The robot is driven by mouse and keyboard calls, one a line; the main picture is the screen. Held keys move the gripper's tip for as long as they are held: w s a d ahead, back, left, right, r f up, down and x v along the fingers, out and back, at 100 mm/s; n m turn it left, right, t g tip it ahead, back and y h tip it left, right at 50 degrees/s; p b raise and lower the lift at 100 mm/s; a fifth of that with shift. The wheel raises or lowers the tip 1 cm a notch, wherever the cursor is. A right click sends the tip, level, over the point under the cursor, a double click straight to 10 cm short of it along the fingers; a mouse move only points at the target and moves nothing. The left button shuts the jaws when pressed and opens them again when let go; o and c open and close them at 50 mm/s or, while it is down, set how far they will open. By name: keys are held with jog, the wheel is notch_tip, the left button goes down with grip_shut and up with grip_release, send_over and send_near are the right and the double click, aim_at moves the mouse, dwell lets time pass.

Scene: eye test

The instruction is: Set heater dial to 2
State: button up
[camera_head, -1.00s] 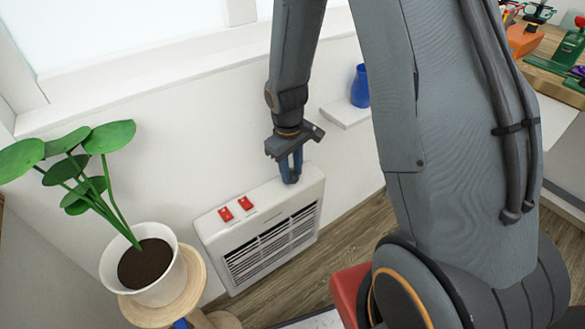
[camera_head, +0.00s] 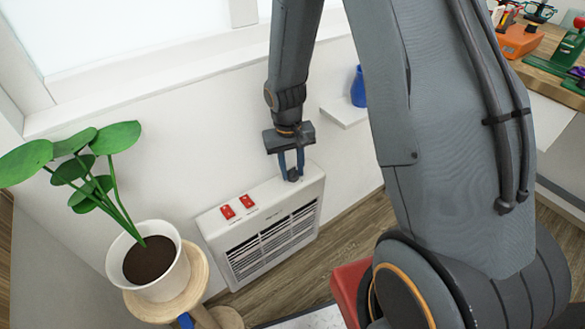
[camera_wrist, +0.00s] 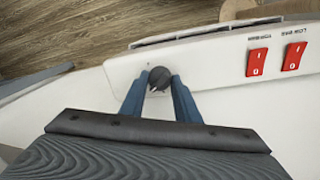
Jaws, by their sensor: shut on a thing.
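The white heater (camera_head: 262,235) stands low against the wall, with a dark grille on its front. Its dark round dial (camera_wrist: 160,78) sits on the top panel, near the right end in the head view. My gripper (camera_head: 292,174) reaches down from above, its two blue fingers on either side of the dial. In the wrist view the fingertips (camera_wrist: 161,80) close on the dial from both sides. The dial (camera_head: 293,175) is partly hidden by the fingers in the head view. I cannot read its numbers or setting.
Two red rocker switches (camera_head: 237,207) sit on the heater's top, left of the dial. A potted plant (camera_head: 150,265) stands on a wooden stool at left. A blue vase (camera_head: 359,87) is on a white ledge behind. Wood floor (camera_head: 352,222) is bare right of the heater.

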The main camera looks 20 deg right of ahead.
aim_at(291, 173)
jog(key=o, duration=1)
jog(key=shift+o, duration=0.2)
jog(key=shift+r, duration=0.1)
jog(key=r, duration=0.7)
jog(key=shift+a+r, duration=0.25)
jog(key=shift+r, duration=0.05)
